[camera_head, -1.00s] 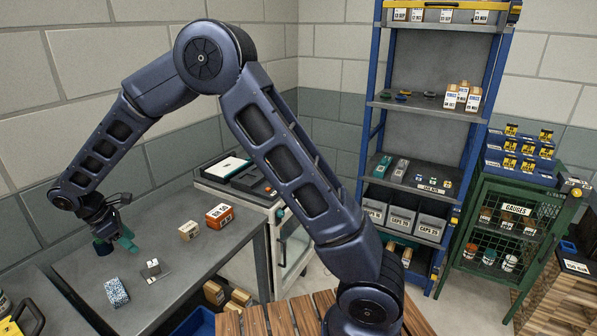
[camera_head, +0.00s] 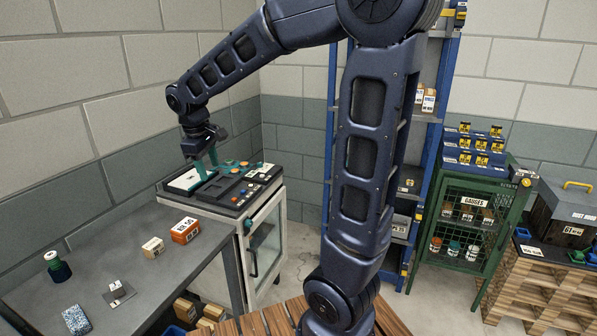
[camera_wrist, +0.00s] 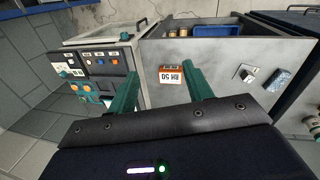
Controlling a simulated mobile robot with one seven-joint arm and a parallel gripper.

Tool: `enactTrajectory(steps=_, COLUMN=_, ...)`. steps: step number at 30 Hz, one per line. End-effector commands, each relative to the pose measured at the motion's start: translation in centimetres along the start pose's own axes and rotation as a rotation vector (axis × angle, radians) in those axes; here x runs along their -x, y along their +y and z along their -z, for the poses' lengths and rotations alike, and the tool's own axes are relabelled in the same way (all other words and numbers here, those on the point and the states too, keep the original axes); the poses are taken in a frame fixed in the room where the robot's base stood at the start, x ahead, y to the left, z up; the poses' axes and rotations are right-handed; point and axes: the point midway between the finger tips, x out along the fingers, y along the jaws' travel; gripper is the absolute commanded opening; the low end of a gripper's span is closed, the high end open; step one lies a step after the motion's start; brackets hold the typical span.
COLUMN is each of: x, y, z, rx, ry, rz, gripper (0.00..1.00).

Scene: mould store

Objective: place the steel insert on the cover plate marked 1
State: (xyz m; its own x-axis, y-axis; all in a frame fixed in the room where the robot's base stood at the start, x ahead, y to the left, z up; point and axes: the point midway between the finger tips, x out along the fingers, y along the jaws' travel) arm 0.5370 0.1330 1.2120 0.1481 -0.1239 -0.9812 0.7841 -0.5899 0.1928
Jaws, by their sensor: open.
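A small grey metal piece (camera_head: 118,292), which looks like the steel insert, stands on the grey bench (camera_head: 205,240). It also shows at the right in the wrist view (camera_wrist: 245,73). My gripper (camera_head: 206,168) is over the top of the white cabinet unit, away from the metal piece. Its teal fingers are apart with nothing between them in the wrist view (camera_wrist: 160,70). A pale plate (camera_head: 187,179) lies on the unit's top beside the fingers. I can read no 1 on it, so I cannot tell which thing is the cover plate.
The bench also holds a dark green bottle (camera_head: 57,267), a blue speckled block (camera_head: 76,320), a tan block (camera_head: 153,247) and an orange box (camera_head: 185,230). The cabinet unit (camera_head: 262,240) has raised coloured knobs on top. A shelf rack (camera_head: 445,100) stands behind my arm.

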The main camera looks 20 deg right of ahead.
Motion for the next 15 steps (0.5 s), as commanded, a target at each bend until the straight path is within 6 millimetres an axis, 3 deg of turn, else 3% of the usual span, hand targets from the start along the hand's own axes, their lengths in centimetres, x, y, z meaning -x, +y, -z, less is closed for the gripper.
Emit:
enactTrajectory(steps=1, x=0.5, y=0.8, z=-1.9, rx=-0.055, ry=0.016, rz=-0.002, gripper=0.51)
enactTrajectory(steps=7, x=1.5, y=2.6, z=-8.7, rx=-0.275, ry=0.074, rz=0.000, gripper=0.51)
enactTrajectory(steps=15, x=1.9, y=2.9, z=-17.3, rx=-0.567, ry=0.160, rz=0.000, gripper=0.51)
